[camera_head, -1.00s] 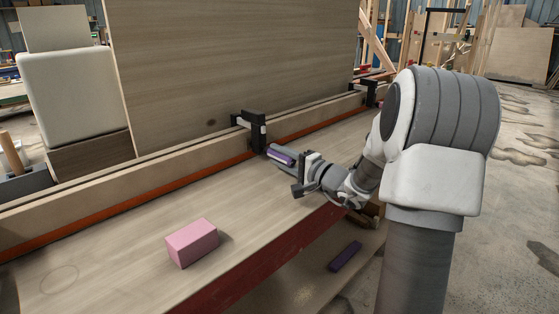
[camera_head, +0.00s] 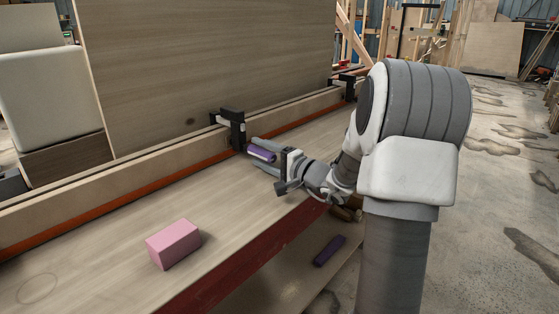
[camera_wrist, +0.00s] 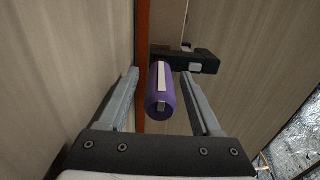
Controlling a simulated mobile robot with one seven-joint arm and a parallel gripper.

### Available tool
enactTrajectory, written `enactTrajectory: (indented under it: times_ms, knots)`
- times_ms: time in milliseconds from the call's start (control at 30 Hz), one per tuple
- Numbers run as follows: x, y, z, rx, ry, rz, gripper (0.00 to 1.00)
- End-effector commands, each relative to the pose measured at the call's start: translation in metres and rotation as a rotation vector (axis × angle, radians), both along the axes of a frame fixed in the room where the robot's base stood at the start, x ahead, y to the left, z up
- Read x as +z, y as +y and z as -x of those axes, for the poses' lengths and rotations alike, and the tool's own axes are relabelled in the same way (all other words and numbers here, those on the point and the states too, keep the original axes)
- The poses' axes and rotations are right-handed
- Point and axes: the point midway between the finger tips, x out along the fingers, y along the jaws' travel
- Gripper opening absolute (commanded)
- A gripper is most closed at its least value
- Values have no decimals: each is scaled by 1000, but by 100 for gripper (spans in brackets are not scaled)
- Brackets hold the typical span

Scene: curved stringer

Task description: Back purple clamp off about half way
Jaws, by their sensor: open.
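The purple clamp handle (camera_head: 261,154) sticks out from the black clamp (camera_head: 232,128) on the wooden rail along the board. In the wrist view the purple handle (camera_wrist: 161,92), with a white stripe along it, points towards the camera, and the black clamp bar (camera_wrist: 190,60) lies behind it. My gripper (camera_head: 260,155) is open, with one finger on each side of the handle. In the wrist view my gripper (camera_wrist: 166,95) shows gaps between the handle and both fingers; the handle is nearer the middle than either finger.
A pink block (camera_head: 173,244) lies on the workbench (camera_head: 110,243) at the front left. Another black clamp (camera_head: 348,84) sits farther along the rail. A dark purple block (camera_head: 329,251) lies on the lower shelf. A tall wooden panel (camera_head: 200,70) stands behind the rail.

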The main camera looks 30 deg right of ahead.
Motion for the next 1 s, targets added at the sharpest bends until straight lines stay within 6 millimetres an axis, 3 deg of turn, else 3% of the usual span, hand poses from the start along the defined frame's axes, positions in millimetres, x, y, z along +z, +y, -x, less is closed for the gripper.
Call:
enactTrajectory:
  times_ms: [167, 633, 800, 1000]
  knots:
    - [3, -11, 27, -5, 2, 1, 66]
    - [2, -49, 131, -5, 1, 0, 66]
    - [1, -56, 152, -3, 1, 1, 66]
    - [0, -58, 159, -1, 0, 0, 66]
